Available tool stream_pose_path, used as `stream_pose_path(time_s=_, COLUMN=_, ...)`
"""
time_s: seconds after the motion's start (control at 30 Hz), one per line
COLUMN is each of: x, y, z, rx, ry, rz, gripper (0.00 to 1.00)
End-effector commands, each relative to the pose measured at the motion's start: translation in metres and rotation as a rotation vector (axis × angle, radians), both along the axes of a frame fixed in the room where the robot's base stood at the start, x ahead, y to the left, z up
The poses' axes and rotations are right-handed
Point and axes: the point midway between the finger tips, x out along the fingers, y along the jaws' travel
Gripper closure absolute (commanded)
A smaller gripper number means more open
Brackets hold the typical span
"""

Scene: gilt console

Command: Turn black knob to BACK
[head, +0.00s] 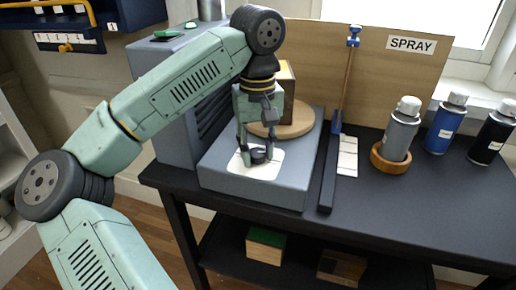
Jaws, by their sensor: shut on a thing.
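The black knob (258,158) sits on a white plate (272,170) on the sloped or flat top of a grey box (222,180). My gripper (257,153) points down from above and is shut on the knob, one finger at each side. The fingers partly hide the knob, so I cannot tell which way it points. No BACK marking is legible on the plate.
Behind the gripper, a block (288,92) stands on a round wooden disc (297,127). To the right are an upright rod with blue ends (345,85), a grey spray can in a wooden ring (401,130), a blue can (444,125) and a black can (492,133).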

Motion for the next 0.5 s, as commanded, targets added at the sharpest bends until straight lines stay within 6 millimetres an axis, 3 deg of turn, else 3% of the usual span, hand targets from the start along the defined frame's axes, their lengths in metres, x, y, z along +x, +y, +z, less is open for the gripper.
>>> stream_pose_path(time_s=0.5, x=-0.0001, y=0.0011, z=0.0005, rx=-0.001, ry=-0.001, rz=-0.304, gripper=0.96)
